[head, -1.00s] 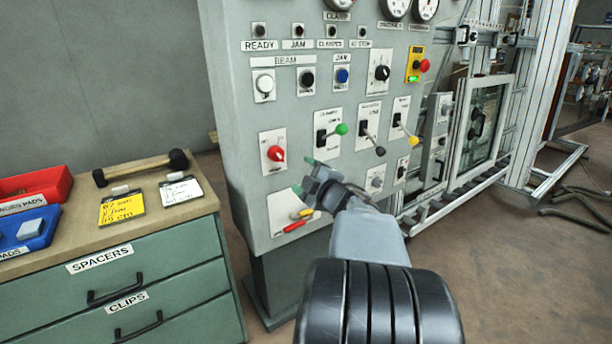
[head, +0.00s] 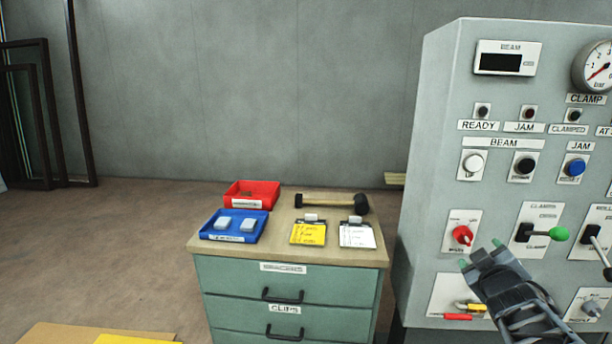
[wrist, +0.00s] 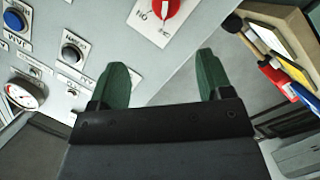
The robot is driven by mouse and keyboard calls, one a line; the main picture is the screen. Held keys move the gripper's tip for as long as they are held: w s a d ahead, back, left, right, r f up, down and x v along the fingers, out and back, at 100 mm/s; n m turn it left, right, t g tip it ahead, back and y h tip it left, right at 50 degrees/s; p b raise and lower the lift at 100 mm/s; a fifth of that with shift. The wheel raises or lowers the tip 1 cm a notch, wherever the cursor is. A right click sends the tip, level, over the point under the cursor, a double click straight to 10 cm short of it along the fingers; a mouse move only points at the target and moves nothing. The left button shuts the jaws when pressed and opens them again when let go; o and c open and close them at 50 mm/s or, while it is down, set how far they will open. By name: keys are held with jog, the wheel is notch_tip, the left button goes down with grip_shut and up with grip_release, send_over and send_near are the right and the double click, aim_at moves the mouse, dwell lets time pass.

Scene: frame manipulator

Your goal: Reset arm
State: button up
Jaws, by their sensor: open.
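My gripper (head: 480,254) is in front of the lower part of the grey control panel (head: 440,160) in the head view. It is open and empty, with green fingertips apart. In the wrist view my gripper (wrist: 163,85) shows its two green fingers spread, with nothing between them. The red rotary knob (head: 462,235) is just above and left of the fingers in the head view, and it shows at the top of the wrist view (wrist: 166,8). A lever with a green ball (head: 560,234) is to the right of the gripper.
A green drawer cabinet (head: 285,298) stands left of the panel. On it are a red tray (head: 251,190), a blue tray (head: 216,233), a mallet (head: 330,201) and two clipboards, one yellow (head: 308,234), one white (head: 357,237). Open floor lies to the left.

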jog(key=s+a+r+m+g+y+p, duration=0.1)
jog(key=s+a+g+p, duration=0.4)
jog(key=a, duration=0.6)
jog(key=s+a+r+m+g+y+p, duration=0.2)
jog(key=s+a+m+g+y+p, duration=0.2)
jog(key=a, duration=0.7)
jog(key=s+g+p, duration=0.2)
jog(key=s+p, duration=0.1)
jog(key=p, duration=0.1)
jog(key=shift+s+a+r+y+p, duration=0.15)
jog(key=shift+s+r+y+p, duration=0.15)
jog(key=shift+s+y, duration=0.1)
jog(key=shift+c, duration=0.2)
